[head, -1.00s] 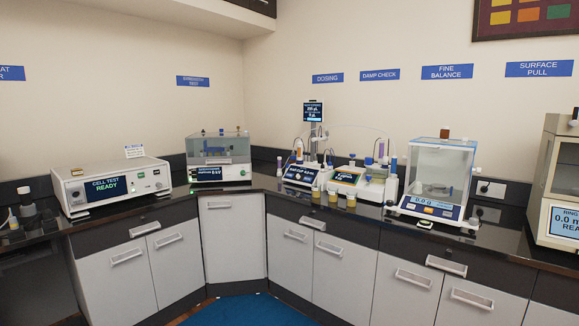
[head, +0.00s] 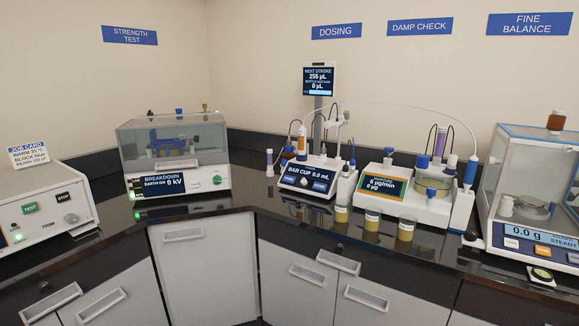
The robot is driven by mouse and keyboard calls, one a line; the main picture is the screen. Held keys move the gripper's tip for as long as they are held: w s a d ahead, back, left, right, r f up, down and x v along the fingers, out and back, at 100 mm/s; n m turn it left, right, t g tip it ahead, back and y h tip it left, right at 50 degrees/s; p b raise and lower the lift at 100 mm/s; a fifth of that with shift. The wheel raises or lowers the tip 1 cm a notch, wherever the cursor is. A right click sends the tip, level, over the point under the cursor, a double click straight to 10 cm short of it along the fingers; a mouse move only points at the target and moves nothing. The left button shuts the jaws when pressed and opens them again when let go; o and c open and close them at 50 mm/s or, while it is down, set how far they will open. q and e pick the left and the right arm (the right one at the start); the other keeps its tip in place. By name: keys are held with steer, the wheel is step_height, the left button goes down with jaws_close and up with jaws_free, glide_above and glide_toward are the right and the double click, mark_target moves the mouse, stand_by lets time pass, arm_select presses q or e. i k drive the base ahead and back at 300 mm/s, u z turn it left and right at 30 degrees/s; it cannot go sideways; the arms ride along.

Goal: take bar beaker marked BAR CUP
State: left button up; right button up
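Three small cups of yellow liquid with pale upper bands stand in a row on the dark counter: a left cup (head: 341,214), a middle cup (head: 372,221) and a right cup (head: 406,230). Their markings are too small to read, so I cannot tell whether one is the bar beaker. The dosing unit (head: 311,172) behind them shows "BAR CUP 0.0 mL" on its screen. Neither of my grippers is in view.
The breakdown tester (head: 174,157) stands left of the dosing unit. The damp-check unit (head: 407,190) and the glass-walled balance (head: 535,190) stand to the right. A job card (head: 28,156) is at far left. The counter's front strip (head: 270,205) left of the cups is clear.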

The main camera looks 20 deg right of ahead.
mark_target(373, 215)
steer(key=z, duration=0.4)
steer(key=k, duration=1)
steer(key=u, duration=0.9)
steer(key=i, duration=1.05)
steer(key=z, duration=0.8)
steer(key=i, duration=0.7)
steer(key=z, duration=1.1)
steer(key=i, duration=0.35)
steer(key=z, duration=0.35)
